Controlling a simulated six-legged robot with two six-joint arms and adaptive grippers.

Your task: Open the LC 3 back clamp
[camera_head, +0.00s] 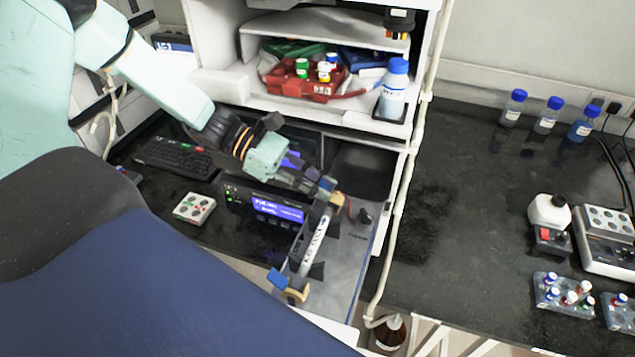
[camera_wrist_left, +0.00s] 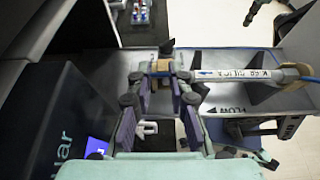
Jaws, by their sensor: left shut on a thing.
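A white labelled column (camera_head: 314,243) lies in the open tray (camera_head: 345,285) below the shelf unit, held along a dark bracket. Its front end has a blue-and-tan clamp (camera_head: 283,284). At its back end, the back clamp (camera_head: 328,184) shows as a small blue piece beside my left gripper's tip. My left gripper (camera_head: 318,187) is shut on this back clamp. In the left wrist view, my gripper's fingertips (camera_wrist_left: 160,82) stand either side of a tan end piece (camera_wrist_left: 161,66), and the column label (camera_wrist_left: 232,75) runs to the right. The clamp's latch is partly hidden by the fingers.
An instrument with a lit blue display (camera_head: 277,210) stands close left of the column. A keyboard (camera_head: 175,158) and a small button box (camera_head: 194,208) are further left. A pale tube (camera_head: 399,200) runs down beside the tray's right side.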

